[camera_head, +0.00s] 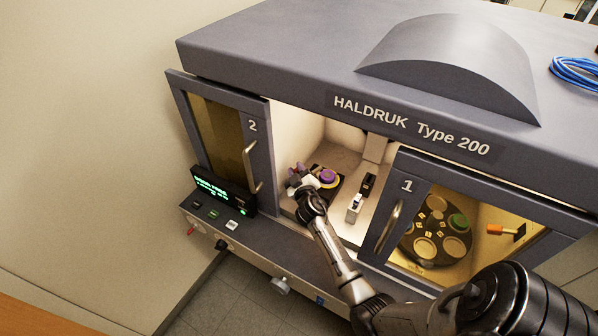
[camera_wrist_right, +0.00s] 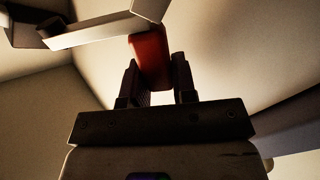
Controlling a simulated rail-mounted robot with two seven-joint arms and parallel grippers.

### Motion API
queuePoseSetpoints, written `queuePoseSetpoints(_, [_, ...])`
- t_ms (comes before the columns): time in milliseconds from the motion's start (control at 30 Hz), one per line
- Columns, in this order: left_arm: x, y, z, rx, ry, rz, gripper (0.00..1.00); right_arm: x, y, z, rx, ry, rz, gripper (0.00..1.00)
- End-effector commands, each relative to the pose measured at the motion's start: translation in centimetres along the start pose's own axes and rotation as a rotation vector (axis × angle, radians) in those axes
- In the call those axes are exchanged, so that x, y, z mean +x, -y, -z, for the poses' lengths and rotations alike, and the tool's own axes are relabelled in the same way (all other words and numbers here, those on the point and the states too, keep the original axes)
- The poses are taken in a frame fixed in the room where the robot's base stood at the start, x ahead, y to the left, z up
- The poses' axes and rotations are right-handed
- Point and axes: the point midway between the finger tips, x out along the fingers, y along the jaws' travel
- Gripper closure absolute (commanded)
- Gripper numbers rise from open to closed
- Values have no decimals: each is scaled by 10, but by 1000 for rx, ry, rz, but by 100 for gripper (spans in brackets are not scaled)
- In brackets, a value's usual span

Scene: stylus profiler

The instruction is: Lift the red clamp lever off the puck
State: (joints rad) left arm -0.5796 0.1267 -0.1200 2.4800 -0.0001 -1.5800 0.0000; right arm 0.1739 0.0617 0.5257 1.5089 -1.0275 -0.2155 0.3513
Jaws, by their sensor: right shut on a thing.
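In the right wrist view, the red clamp lever (camera_wrist_right: 150,60) stands between the two dark fingers of my right gripper (camera_wrist_right: 155,82), which is shut on it. A pale bar (camera_wrist_right: 100,32) crosses close to the lever's far end. In the head view, my right gripper (camera_head: 304,188) reaches through the open bay of the machine, at the left of a round purple piece (camera_head: 328,175), which may be the puck. The red lever is not clearly visible there; the gripper and arm cover that spot. I cannot tell whether the lever touches the puck. My left gripper is not in view.
Door 2 (camera_head: 257,150) stands at the left of the bay and door 1 (camera_head: 400,190) at its right. A dark and white part (camera_head: 357,205) stands right of the purple piece. Behind door 1's window is a dark round carousel (camera_head: 423,256).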

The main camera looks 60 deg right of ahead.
Motion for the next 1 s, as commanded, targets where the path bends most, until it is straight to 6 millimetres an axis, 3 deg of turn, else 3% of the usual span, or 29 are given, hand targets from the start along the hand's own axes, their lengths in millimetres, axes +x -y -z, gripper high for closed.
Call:
queuePoseSetpoints(567, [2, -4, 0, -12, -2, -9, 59, 0, 2, 0, -37, 1, 0, 98])
queuePoseSetpoints(600, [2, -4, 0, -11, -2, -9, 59, 0, 2, 0, -37, 1, 0, 74])
queuePoseSetpoints(867, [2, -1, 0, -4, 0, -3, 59, 0, 2, 0, -37, 0, 0, 49])
queuePoseSetpoints(1000, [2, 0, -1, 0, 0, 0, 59, 0, 2, 0, -37, 0, 0, 49])
